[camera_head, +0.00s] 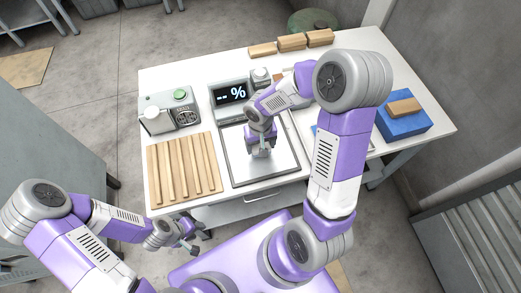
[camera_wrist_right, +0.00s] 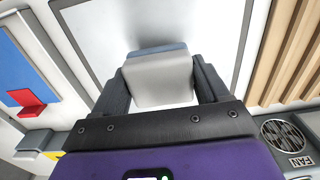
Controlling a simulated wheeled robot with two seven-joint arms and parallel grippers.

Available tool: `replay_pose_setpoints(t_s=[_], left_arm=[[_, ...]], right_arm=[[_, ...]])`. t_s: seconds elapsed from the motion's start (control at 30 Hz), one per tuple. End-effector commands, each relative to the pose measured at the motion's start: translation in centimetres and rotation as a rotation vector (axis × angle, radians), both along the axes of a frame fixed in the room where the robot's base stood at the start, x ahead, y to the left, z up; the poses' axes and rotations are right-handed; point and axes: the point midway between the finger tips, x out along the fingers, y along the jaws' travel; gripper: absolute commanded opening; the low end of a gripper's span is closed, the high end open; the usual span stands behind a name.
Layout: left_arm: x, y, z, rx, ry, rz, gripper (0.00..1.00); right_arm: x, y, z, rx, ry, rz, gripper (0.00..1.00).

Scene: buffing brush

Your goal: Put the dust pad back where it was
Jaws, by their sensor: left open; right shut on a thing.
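My right gripper (camera_head: 262,150) is over the silver plate (camera_head: 239,172) in the middle of the table. In the right wrist view its two dark fingers (camera_wrist_right: 160,88) are shut on a pale grey block with a blue far layer, apparently the dust pad (camera_wrist_right: 158,78). The plate (camera_wrist_right: 140,22) lies beyond the pad in that view; I cannot tell whether they touch. In the head view the pad is small and mostly hidden by the gripper. My left gripper (camera_head: 188,243) is open and empty, off the table's front edge.
Wooden slats (camera_head: 184,170) lie left of the plate. Behind them stands a fan unit with a green button (camera_head: 180,95). A display (camera_head: 232,92) stands behind the plate. A blue block (camera_head: 402,126) carries a wooden block (camera_head: 404,106) at right. Wooden blocks (camera_head: 292,42) line the back edge.

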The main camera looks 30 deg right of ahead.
Motion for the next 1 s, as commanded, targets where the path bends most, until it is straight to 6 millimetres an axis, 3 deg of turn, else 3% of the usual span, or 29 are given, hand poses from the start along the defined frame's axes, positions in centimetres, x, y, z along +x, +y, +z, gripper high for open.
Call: replay_pose_setpoints(t_s=[0.27,0.67,0.7,0.83,1.0], left_arm=[[0.0,0.0,-1.0,0.0,0.0,0.0,0.43],[0.0,0.0,-1.4,0.0,0.0,0.0,0.43],[0.0,0.0,-1.3,0.0,0.0,0.0,0.43],[0.0,0.0,-1.2,0.0,0.0,0.0,0.43],[0.0,0.0,-1.2,0.0,0.0,0.0,0.43]], right_arm=[[-0.1,0.0,-3.6,0.0,0.004,0.0,0.46],[0.0,0.0,-4.0,0.0,0.0,0.0,0.46],[0.0,0.0,-3.9,0.0,0.001,0.0,0.8],[0.0,0.0,-3.8,0.0,0.001,0.0,1.0],[0.0,0.0,-3.8,0.0,0.001,0.0,1.0]])
